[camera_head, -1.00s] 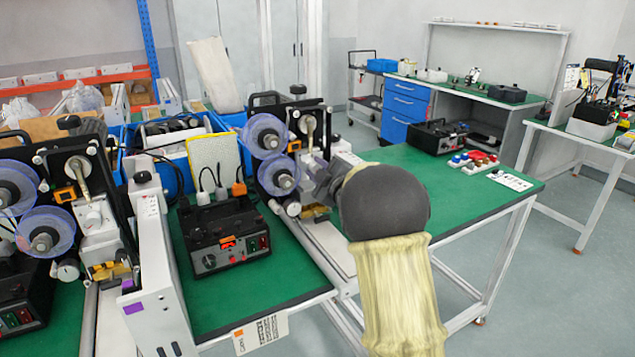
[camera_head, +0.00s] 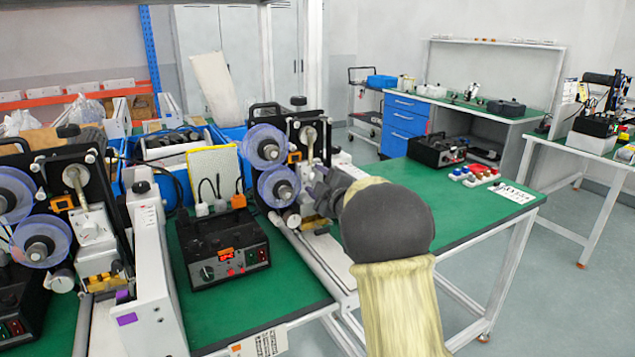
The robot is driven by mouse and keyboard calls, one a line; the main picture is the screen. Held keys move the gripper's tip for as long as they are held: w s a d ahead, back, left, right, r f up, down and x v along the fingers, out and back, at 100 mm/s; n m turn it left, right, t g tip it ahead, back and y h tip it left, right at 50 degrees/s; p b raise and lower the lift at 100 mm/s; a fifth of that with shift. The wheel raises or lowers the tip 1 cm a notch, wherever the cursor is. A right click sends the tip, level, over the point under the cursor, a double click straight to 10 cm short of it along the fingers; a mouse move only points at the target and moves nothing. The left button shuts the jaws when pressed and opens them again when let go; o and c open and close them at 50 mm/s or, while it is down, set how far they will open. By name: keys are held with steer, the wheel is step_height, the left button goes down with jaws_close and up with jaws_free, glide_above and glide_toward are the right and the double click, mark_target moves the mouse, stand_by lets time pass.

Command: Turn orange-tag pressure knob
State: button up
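The middle coder (camera_head: 297,130) stands on the green bench, with two clear blue-rimmed reels (camera_head: 279,187) on its front. A round gauge (camera_head: 291,219) sits low on it. The pressure knob cannot be made out; my gripper and arm cover that side. My gripper (camera_head: 318,196) is at the coder's lower right, seen from behind my arm. Its fingertips are mostly hidden, so I cannot tell whether they are open, shut or touching anything.
A black control box (camera_head: 222,248) with plugged-in cables stands left of my gripper. Another coder (camera_head: 75,215) with a purple tag (camera_head: 126,319) is at the far left.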

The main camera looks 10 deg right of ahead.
step_height(320, 180, up, 10)
steer(key=shift+r+p, duration=0.1)
steer(key=shift+p, duration=1.05)
